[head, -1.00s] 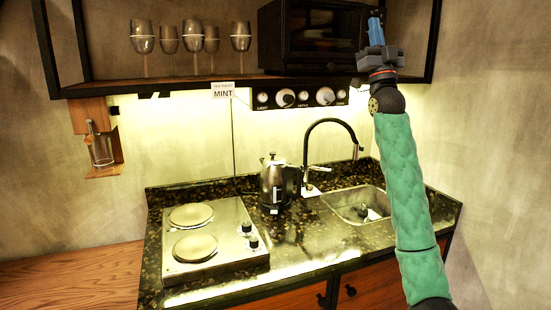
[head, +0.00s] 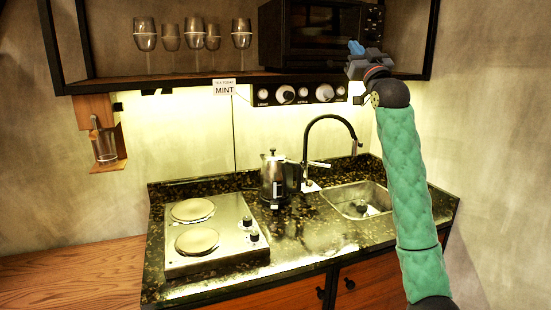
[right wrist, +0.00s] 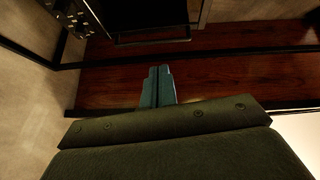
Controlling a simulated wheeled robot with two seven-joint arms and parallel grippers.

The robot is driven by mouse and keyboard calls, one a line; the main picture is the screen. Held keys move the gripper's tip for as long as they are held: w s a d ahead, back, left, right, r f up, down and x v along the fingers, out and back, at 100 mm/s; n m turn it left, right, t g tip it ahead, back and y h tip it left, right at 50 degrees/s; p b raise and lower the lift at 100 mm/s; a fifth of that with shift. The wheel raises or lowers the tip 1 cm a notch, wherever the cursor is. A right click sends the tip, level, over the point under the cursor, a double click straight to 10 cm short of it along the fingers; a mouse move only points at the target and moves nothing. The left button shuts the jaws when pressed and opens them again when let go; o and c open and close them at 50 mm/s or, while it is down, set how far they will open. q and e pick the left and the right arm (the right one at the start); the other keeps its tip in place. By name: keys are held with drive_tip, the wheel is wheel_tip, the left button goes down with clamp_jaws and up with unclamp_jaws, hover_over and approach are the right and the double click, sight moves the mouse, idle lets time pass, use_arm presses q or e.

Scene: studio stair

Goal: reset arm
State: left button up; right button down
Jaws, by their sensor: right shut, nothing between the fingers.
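My right arm comes up from the lower right in the head view, in a green sleeve. Its gripper (head: 356,47) is raised in front of the right part of the shelf, near the microwave. In the right wrist view its blue fingers (right wrist: 157,87) are together with nothing between them. They point toward the wooden shelf board (right wrist: 225,82) and the dark microwave (right wrist: 150,20). I cannot tell whether they touch anything. My left gripper is not in the head view.
Several glasses (head: 194,34) stand on the shelf left of the microwave (head: 317,35). Below are a kettle (head: 272,180), a two-plate hob (head: 215,235), a sink (head: 345,212) and a black faucet (head: 331,119). A wall closes the right side.

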drive_tip(key=s+a+f+m+g+h, duration=0.15)
drive_tip(key=s+f+g, duration=0.4)
drive_tip(key=f, duration=1.35)
drive_tip(key=s+a+f+g+h, duration=0.1)
drive_tip(key=s+f+g+h, duration=0.4)
drive_tip(key=f, duration=1.3)
drive_tip(key=s+a+f+g, duration=0.1)
drive_tip(key=s+f+g, duration=0.4)
drive_tip(key=f, duration=1.4)
drive_tip(key=s+a+f+g, duration=0.1)
drive_tip(key=s+f+g, duration=0.2)
drive_tip(key=s+f, duration=1.5)
drive_tip(key=s+a+f+g, duration=0.1)
drive_tip(key=s+f+g, duration=0.3)
drive_tip(key=s+f, duration=1.3)
drive_tip(key=s+m, duration=0.1)
drive_tip(key=s, duration=0.7)
drive_tip(key=shift+s+a+f, duration=0.25)
drive_tip(key=shift+f, duration=0.15)
